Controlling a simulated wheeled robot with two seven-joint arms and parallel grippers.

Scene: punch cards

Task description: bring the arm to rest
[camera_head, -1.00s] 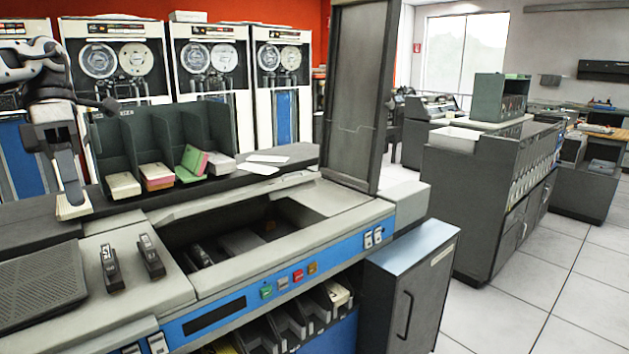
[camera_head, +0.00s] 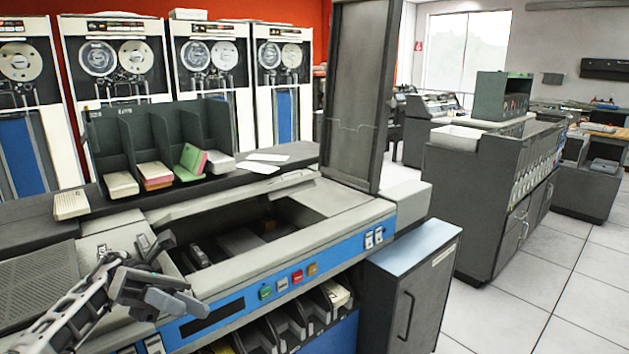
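My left gripper (camera_head: 172,297) is at the lower left of the head view, over the front of the card machine (camera_head: 330,205), with its arm coming in from the bottom left. I see nothing held in it, but whether its fingers are apart is unclear. A cream stack of cards (camera_head: 71,204) lies on the dark shelf left of the green card rack (camera_head: 104,139), away from the gripper. My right gripper is not in view.
The rack holds several card stacks, among them pink and green cards (camera_head: 191,160). Two white sheets (camera_head: 262,165) lie on the shelf. The machine's dark cover (camera_head: 352,100) stands upright. A grey-blue cabinet (camera_head: 412,265) stands at its right, with open floor beyond.

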